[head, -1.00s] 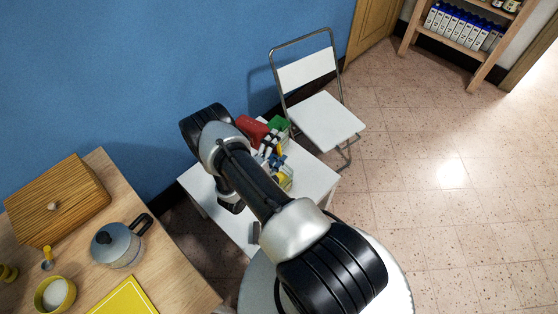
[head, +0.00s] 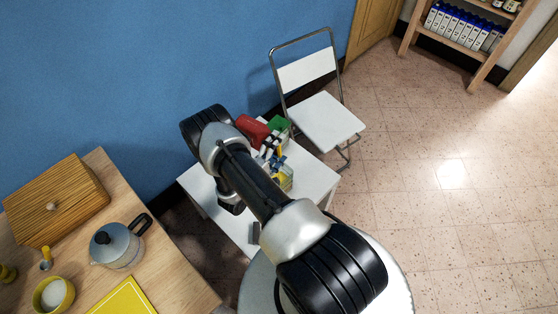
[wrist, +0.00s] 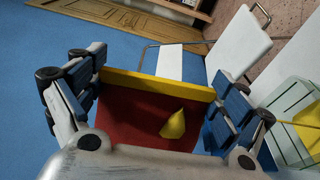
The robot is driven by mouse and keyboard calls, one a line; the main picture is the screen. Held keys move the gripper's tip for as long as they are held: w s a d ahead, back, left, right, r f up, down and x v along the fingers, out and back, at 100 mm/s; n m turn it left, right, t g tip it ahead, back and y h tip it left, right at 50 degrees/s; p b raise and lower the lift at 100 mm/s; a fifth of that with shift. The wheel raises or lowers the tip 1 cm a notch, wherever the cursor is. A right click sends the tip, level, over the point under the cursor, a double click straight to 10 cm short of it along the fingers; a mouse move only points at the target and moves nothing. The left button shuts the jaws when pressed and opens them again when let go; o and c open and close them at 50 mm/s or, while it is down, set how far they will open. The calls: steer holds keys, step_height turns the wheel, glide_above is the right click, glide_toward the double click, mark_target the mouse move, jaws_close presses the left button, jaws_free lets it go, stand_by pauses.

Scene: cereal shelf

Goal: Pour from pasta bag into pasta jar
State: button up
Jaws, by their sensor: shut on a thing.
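My gripper (wrist: 158,90) is shut on the red pasta bag (wrist: 120,115), with a blue-padded finger on each side. The bag has a yellow strip along its upper edge and a yellow shape on its face. In the head view the red bag (head: 252,129) shows beside my gripper (head: 270,154), above the white table. A pale, see-through square container (wrist: 285,112) with yellow in it, seemingly the pasta jar, stands right of the gripper in the wrist view. In the head view it (head: 287,179) is partly hidden by my gripper. The bag's mouth and any flow cannot be made out.
A green item (head: 278,125) is beside the bag. A white folding chair (head: 325,120) stands behind the white table (head: 318,178). The wooden counter (head: 180,280) at left holds a pot (head: 120,247), a wooden box (head: 58,200) and a yellow bowl (head: 53,295). The blue wall is close behind.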

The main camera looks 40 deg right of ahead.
steer(key=shift+s+f+m, duration=0.1)
steer(key=shift+f+m, duration=0.2)
stand_by(1.9)
steer(key=shift+s+f+m+b, duration=0.15)
steer(key=shift+m+b, duration=0.2)
steer(key=shift+m, duration=0.25)
stand_by(5.2)
